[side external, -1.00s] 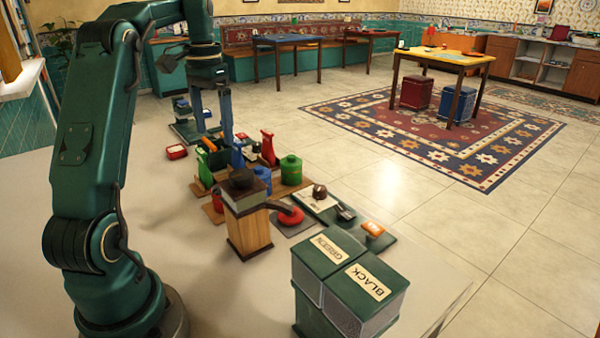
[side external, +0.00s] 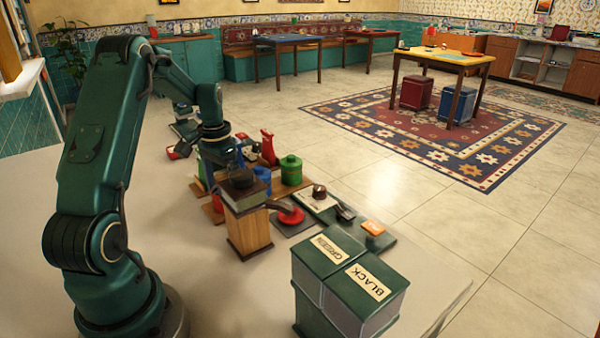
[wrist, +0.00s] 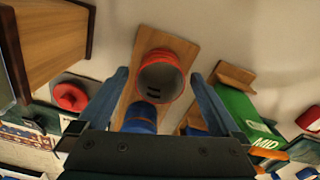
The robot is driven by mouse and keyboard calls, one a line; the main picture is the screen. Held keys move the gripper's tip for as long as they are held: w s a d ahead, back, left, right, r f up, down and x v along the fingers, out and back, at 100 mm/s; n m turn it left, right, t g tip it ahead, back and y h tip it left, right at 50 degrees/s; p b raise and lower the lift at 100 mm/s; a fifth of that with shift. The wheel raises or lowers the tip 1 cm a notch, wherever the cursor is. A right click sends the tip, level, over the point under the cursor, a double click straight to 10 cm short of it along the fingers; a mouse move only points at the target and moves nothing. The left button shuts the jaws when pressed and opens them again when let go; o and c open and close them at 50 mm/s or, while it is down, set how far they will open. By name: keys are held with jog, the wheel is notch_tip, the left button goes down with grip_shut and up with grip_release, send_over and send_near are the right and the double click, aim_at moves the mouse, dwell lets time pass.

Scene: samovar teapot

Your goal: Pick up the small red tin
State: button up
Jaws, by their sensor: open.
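The small red tin (wrist: 161,76) shows in the wrist view, with a red outside and a grey round face with dark marks. It is over a narrow wooden board (wrist: 177,40), above a blue container (wrist: 140,117) in the picture. My gripper (wrist: 158,78) is open, with one finger on each side of the tin and a visible gap to both. In the side view a bit of red (side external: 217,203) shows left of the wooden box; my fingers are mostly hidden behind that box and its dark top.
A tall wooden box (side external: 250,232) stands close in front of my gripper. A green block marked MID (wrist: 245,115) is right of my fingers in the wrist view. A green canister (side external: 291,170) and red round thing (side external: 291,215) are nearby. Green and black tea boxes (side external: 350,280) stand nearer.

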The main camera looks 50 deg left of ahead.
jog(key=shift+f, duration=0.35)
jog(key=c, duration=1.4)
jog(key=shift+r, duration=0.1)
